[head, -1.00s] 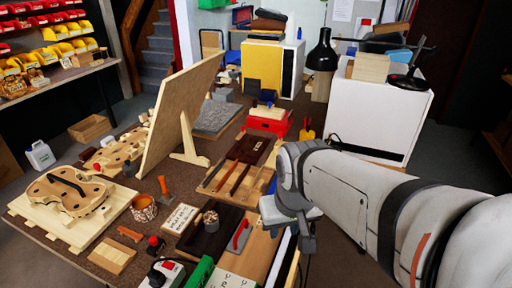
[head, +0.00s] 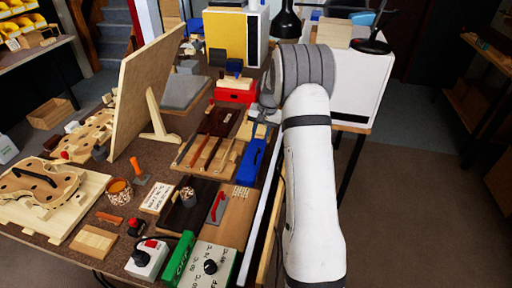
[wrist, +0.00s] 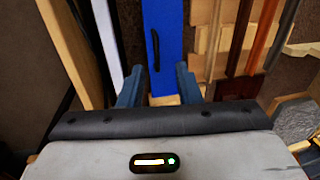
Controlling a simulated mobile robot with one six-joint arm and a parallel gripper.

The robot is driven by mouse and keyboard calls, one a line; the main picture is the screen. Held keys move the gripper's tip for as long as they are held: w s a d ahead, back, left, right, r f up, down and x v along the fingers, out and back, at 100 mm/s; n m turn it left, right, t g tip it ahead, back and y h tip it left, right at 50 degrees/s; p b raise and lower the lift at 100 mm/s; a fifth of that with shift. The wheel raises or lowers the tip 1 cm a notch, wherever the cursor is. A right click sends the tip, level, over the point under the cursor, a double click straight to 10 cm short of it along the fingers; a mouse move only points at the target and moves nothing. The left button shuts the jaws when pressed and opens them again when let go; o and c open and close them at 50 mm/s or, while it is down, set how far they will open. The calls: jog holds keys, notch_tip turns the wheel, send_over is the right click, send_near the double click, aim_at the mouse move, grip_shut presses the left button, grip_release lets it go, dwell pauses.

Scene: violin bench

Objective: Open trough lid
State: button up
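A long blue lid (head: 252,162) with a small dark handle lies near the right edge of the bench in the head view. It also shows in the wrist view (wrist: 162,30), running up from between the fingers. What lies under it is hidden. My gripper (head: 264,110) is above the far end of the blue lid, partly hidden by my arm in the head view. In the wrist view my gripper (wrist: 158,78) is open, one blue-grey finger on each side of the lid's near end. I cannot tell whether the fingers touch it.
A wooden tray (head: 188,162) with dark strips lies left of the lid. A red box (head: 235,92) stands beyond it. A white strip (head: 264,222) runs along the bench's right edge. A white cabinet (head: 352,85) stands at the back right. Open floor (head: 415,220) lies right of the bench.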

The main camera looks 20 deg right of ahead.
notch_tip(320, 180, down, 2)
jog(key=w+d, duration=0.1)
jog(key=p, duration=0.1)
send_over(258, 160)
jog(key=shift+m, duration=0.3)
notch_tip(258, 160, down, 8)
jog(key=shift+w+d, duration=0.1)
grip_shut()
